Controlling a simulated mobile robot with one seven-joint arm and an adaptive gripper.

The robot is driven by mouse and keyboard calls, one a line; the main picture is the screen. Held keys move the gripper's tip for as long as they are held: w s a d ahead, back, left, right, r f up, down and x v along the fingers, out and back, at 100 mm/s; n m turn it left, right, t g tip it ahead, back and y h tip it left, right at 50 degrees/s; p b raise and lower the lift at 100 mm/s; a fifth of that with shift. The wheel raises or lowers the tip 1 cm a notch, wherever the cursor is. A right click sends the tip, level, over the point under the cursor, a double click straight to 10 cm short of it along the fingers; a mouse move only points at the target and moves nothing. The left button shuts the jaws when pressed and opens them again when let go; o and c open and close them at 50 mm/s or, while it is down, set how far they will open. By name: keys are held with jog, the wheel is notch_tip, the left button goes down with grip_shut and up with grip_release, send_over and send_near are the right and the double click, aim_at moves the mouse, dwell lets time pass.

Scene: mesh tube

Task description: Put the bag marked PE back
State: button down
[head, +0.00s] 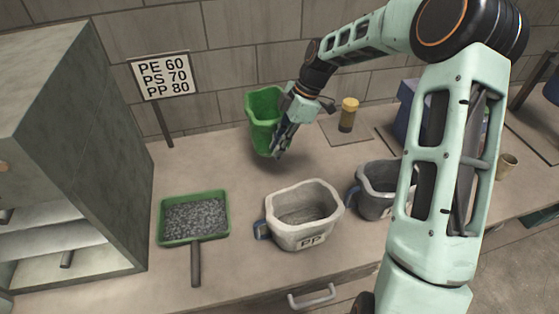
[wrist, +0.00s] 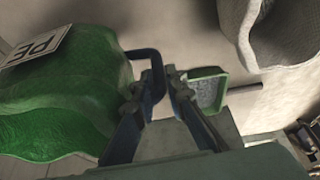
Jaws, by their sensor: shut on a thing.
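The green bag (head: 262,108) is at the back of the bench, left of my gripper (head: 279,143). In the wrist view the green bag (wrist: 60,95) fills the left side and carries a white label (wrist: 37,46) reading PE. My gripper (wrist: 160,82) is shut on its dark blue handle (wrist: 150,58). The bag looks slightly raised, with a shadow on the bench below, but I cannot be sure it is clear of the surface. Its contents are hidden in both views.
A white PP bag (head: 303,218) stands at the front, with a grey bag (head: 376,190) to its right. A green-rimmed tray of grey granules (head: 194,217) lies left. A sign (head: 162,76) reads PE 60, PS 70, PP 80. A yellow-capped jar (head: 348,114) stands behind; shelving (head: 75,140) bounds the left.

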notch_tip(320, 180, down, 8)
jog(key=p, duration=0.1)
jog(key=shift+f, duration=0.3)
jog(key=c, duration=2.4)
grip_release()
jog(key=shift+f, duration=0.1)
jog(key=o, duration=0.4)
jog(key=shift+o, duration=0.2)
jog(key=b+v, duration=0.1)
jog(key=v, duration=1.1)
jog(key=shift+r, duration=0.25)
